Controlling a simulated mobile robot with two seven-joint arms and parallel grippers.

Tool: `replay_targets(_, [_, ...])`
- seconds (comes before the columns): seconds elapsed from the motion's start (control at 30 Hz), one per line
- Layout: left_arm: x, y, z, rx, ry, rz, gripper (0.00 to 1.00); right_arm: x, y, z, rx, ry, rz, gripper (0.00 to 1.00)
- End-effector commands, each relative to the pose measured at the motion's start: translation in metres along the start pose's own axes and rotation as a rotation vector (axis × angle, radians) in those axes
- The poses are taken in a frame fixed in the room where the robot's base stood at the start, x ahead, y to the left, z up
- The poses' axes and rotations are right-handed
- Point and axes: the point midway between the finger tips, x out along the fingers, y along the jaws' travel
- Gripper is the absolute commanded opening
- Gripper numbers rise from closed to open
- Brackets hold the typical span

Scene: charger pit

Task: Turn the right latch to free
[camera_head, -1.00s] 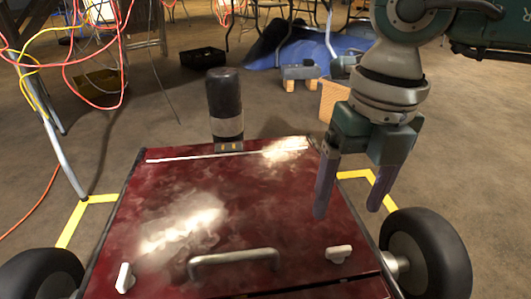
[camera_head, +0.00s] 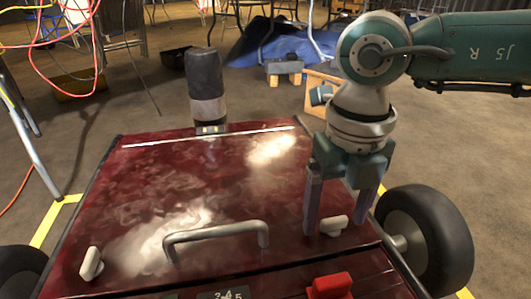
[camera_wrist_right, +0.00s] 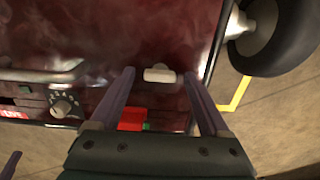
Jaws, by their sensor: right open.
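The right latch (camera_head: 335,224) is a small white knob near the front right corner of the dark red lid (camera_head: 190,185). It also shows in the right wrist view (camera_wrist_right: 160,75), lying crosswise between the fingertips. My right gripper (camera_head: 332,230) is open and points down over the latch, with one finger on each side of it. In the wrist view, gaps show between the latch and both fingers (camera_wrist_right: 159,73). I cannot tell how high the tips are above the lid. The left latch (camera_head: 91,263) stands near the lid's front left.
A grey bar handle (camera_head: 215,233) lies left of the latch. A red block (camera_head: 330,287) and a dial (camera_wrist_right: 62,105) are on the front panel. A black cylinder (camera_head: 205,75) stands at the lid's back edge. A wheel (camera_head: 425,235) sits to the right.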

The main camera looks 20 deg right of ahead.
Motion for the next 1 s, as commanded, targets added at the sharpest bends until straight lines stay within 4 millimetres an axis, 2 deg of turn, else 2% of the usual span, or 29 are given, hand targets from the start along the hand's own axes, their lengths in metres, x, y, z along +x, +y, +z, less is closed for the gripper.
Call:
replay_targets(0.07, [-0.0004,0.0002,-0.0002,0.000,0.000,0.000,0.96,-0.0005,0.0001,-0.0001,0.000,0.000,0.000,0.77])
replay_targets(0.73, [-0.0003,0.0001,-0.0002,0.001,0.000,0.000,0.96,-0.0007,0.0002,-0.0001,0.000,0.001,0.001,0.01])
replay_targets(1.0, [-0.0012,-0.0011,-0.0003,0.005,0.000,-0.003,0.96,-0.0010,0.0003,-0.0001,-0.013,0.001,0.001,0.00])
